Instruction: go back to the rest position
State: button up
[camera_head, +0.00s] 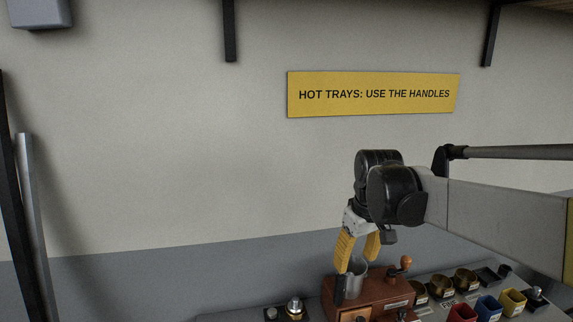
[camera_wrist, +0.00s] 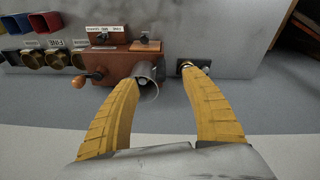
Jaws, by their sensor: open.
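My gripper (camera_head: 357,262) has two yellow fingers spread apart and points down over the back of the bench. In the wrist view the fingers (camera_wrist: 160,80) stand open with a gap between them. A metal cup (camera_head: 356,270) stands at the brown wooden grinder (camera_head: 378,294), below and partly between the fingers. In the wrist view the cup (camera_wrist: 146,82) shows close to the left fingertip; I cannot tell whether they touch. The left finger covers part of the grinder there. My arm reaches in from the right.
The grinder has a side crank with a wooden knob (camera_head: 406,262). Right of it stand brass-coloured cups (camera_head: 465,278) and red, blue and yellow bins (camera_head: 513,300). A small brass and metal piece (camera_head: 295,308) stands left.

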jog(key=s+d+f+m+t+b, duration=0.1)
jog(key=s+f+m+t, duration=0.1)
jog(key=s, duration=0.8)
jog(key=s+d+f+m+t+b, duration=0.1)
jog(key=s+f+m+t, duration=0.1)
jog(key=s, duration=0.8)
jog(key=shift+s+d+f+m+t, duration=0.2)
jog(key=shift+f+m+t, duration=0.15)
jog(key=shift+f, duration=0.3)
